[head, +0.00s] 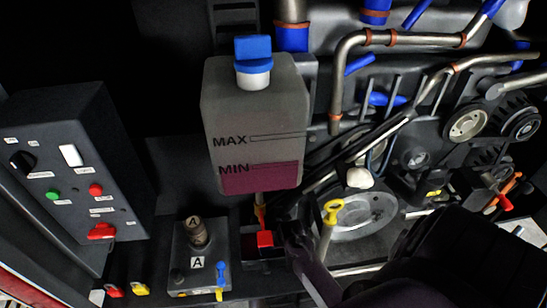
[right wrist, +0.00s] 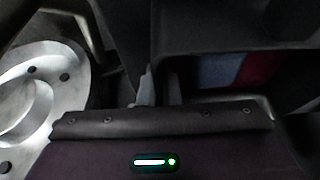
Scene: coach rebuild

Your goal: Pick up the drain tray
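I cannot clearly pick out the drain tray. A dark, box-like shape (right wrist: 235,25) fills the upper right of the right wrist view, and I cannot tell whether it is the tray. My right gripper (right wrist: 159,90) shows its two grey fingers close together at this shape's lower left corner. A dark gap lies between them, and I cannot tell whether they grip anything. In the head view my right gripper (head: 291,230) reaches in from the lower right, beside a small dark recess with a red block (head: 265,239). My left gripper is not in view.
A reservoir (head: 255,120) with a blue cap hangs just above the right gripper. A yellow-handled dipstick (head: 333,213) and a large metal disc (head: 365,215) are close on its right. A control box (head: 75,170) stands at left. Pipes and pulleys crowd the upper right.

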